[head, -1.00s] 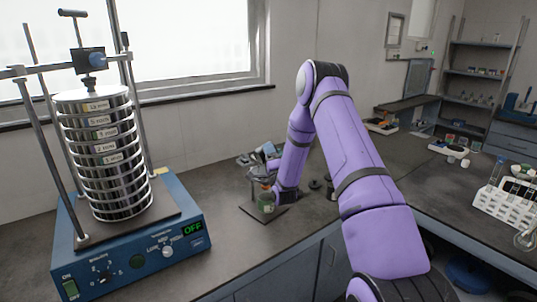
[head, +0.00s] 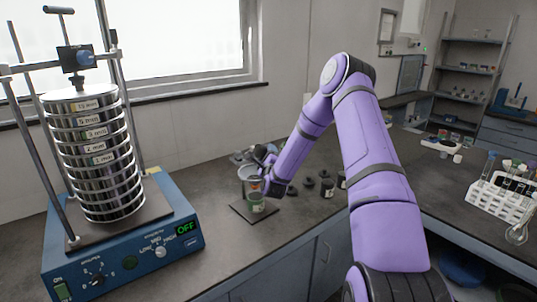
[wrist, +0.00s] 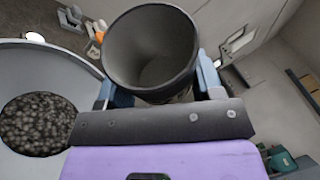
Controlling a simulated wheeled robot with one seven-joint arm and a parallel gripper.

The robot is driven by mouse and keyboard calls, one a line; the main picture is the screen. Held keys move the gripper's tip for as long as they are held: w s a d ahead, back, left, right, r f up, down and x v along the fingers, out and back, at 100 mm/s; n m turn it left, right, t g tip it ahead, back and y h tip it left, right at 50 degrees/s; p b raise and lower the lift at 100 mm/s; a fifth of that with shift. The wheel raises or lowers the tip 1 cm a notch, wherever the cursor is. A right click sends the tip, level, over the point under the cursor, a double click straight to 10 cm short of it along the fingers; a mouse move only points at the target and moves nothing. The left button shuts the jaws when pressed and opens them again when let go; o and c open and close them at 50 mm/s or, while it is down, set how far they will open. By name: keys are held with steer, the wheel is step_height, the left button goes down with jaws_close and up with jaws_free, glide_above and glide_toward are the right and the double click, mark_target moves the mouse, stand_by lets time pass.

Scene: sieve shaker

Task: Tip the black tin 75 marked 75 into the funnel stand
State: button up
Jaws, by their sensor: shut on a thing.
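My gripper (wrist: 160,88) is shut on the black tin (wrist: 150,28), with a blue finger on each side of it. In the wrist view the tin's round mouth faces the camera and its dark grey inside looks bare. The wide pale funnel (wrist: 45,62) is beside it at the left, with dark grey granules (wrist: 38,122) in its round centre. In the head view the funnel stand (head: 247,178) has a green-labelled jar (head: 256,203) under it on a dark base plate. My gripper (head: 266,178) is right at the funnel there. The tin's marking cannot be read.
The blue sieve shaker (head: 120,250) with its stack of sieves (head: 95,155) stands at the left, its display reading OFF. Several dark tins (head: 327,187) stand right of the funnel. A white tube rack (head: 500,200) is at the far right.

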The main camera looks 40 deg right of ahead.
steer(key=shift+a+f+m, duration=0.3)
steer(key=shift+a+f, duration=0.1)
steer(key=shift+f, duration=0.15)
steer(key=m+g, duration=0.1)
steer(key=m, duration=0.1)
steer(key=m+g+y, duration=0.1)
steer(key=shift+w+a+f+m+g, duration=0.1)
steer(key=shift+f+m+g, duration=0.2)
steer(key=shift+m, duration=0.1)
steer(key=shift+r, duration=0.15)
steer(key=shift+m+g+y, duration=0.4)
steer(key=shift+m, duration=0.6)
steer(key=shift+a+m+g+y, duration=0.3)
steer(key=shift+m+g+y, duration=0.15)
steer(key=shift+m, duration=0.35)
steer(key=shift+a+r+m+y, duration=0.1)
steer(key=shift+m+y, duration=0.15)
steer(key=shift+m, duration=0.15)
steer(key=shift+a+r+m+g+y, duration=0.15)
steer(key=shift+a+m+g+y, duration=0.35)
steer(key=shift+m+y, duration=0.3)
